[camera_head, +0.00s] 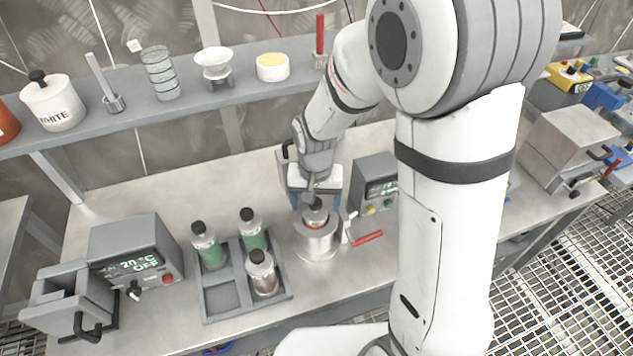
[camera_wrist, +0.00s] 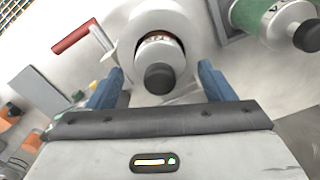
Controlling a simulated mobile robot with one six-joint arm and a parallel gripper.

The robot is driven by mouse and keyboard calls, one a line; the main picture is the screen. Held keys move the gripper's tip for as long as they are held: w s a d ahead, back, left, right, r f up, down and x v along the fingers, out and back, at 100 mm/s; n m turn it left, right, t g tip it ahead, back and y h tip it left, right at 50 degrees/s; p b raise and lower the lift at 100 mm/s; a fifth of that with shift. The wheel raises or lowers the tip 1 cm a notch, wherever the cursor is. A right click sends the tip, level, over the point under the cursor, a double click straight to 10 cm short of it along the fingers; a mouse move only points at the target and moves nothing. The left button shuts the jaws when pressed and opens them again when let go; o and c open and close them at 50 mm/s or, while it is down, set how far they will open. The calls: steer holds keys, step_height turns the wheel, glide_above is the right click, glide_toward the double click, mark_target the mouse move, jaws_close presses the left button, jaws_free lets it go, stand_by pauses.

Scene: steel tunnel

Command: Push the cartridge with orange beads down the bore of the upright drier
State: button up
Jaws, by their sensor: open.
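The cartridge with orange beads (camera_head: 315,213) stands in the mouth of the upright drier (camera_head: 317,245), a pale metal cylinder on the bench. Its black cap and upper part stick out above the rim, with a little orange showing. In the wrist view the cartridge (camera_wrist: 158,50) sits inside the drier's round opening (camera_wrist: 180,22), black cap towards me. My gripper (camera_head: 315,198) is over the drier with its blue fingers apart, one on each side of the cap. In the wrist view my gripper (camera_wrist: 160,80) shows gaps between both fingers and the cap. The cartridge's lower part is hidden in the bore.
A grey rack (camera_head: 222,298) left of the drier holds two green cartridges and a brownish one; one front compartment is empty. A red-handled lever (camera_head: 367,238) is just right of the drier, with a control box (camera_head: 375,185) behind. A shelf (camera_head: 190,102) runs along the back.

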step_height(320, 180, up, 10)
steer(key=r, duration=0.1)
steer(key=s+d+r+n+t, duration=0.1)
steer(key=s+d+r+t, duration=0.2)
steer(key=s+d, duration=0.9)
steer(key=v, duration=0.2)
steer(key=shift+d+r+b, duration=0.3)
steer(key=shift+s, duration=0.15)
steer(key=shift+c, duration=0.3)
